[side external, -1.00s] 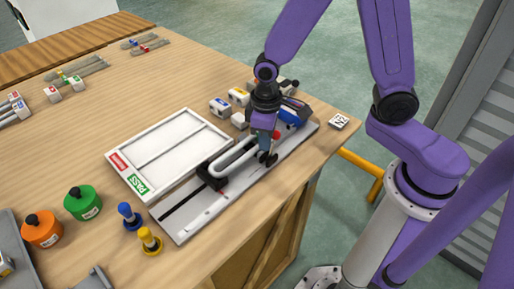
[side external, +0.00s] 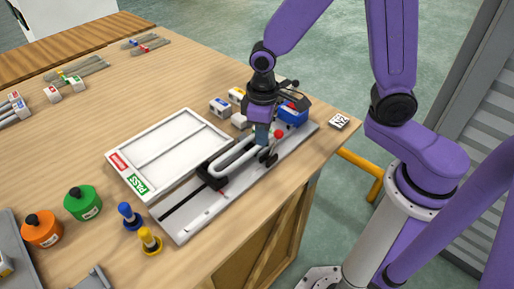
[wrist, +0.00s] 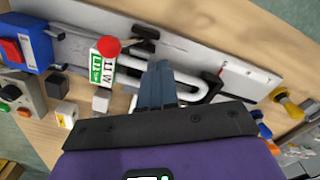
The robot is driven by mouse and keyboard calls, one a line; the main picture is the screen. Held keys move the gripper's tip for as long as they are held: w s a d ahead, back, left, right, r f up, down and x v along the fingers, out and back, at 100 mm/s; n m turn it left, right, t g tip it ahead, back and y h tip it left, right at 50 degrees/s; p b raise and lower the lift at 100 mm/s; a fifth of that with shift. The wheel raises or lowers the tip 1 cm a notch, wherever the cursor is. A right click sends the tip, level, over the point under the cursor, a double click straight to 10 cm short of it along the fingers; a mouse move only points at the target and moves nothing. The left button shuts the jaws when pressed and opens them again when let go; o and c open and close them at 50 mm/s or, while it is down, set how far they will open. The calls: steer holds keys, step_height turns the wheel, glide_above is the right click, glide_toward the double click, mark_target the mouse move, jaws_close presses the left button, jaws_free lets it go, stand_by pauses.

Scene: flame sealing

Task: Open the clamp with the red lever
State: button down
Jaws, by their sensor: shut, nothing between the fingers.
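The red lever's ball knob (side external: 278,134) stands over a black clamp (side external: 268,157) at the right end of a bent white tube (side external: 236,158) on the pale rail plate. In the wrist view the red knob (wrist: 107,48) is left of the fingers, with a green and white label just below it. A black clamp part (wrist: 145,40) shows above the fingers. My gripper (side external: 261,141) is shut and empty, pointing down just left of the knob and apart from it. Its closed fingers (wrist: 158,85) hide part of the tube.
A blue device (side external: 293,115) with a red button sits on the plate's far end. White blocks (side external: 220,106) stand behind the gripper. A white divided tray (side external: 170,150) lies to the left. Blue (side external: 130,217) and yellow (side external: 150,241) pegs stand near the plate's front end.

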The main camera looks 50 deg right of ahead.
steer(key=shift+r, duration=2.7)
steer(key=s+d+r+n, duration=0.1)
steer(key=s+d+n, duration=0.2)
steer(key=s, duration=0.6)
steer(key=s+d+r+n, duration=0.2)
steer(key=s+d+n, duration=0.1)
steer(key=s, duration=0.6)
steer(key=shift+s+d+n, duration=0.25)
steer(key=shift+d+n, duration=0.05)
steer(key=shift+d, duration=0.4)
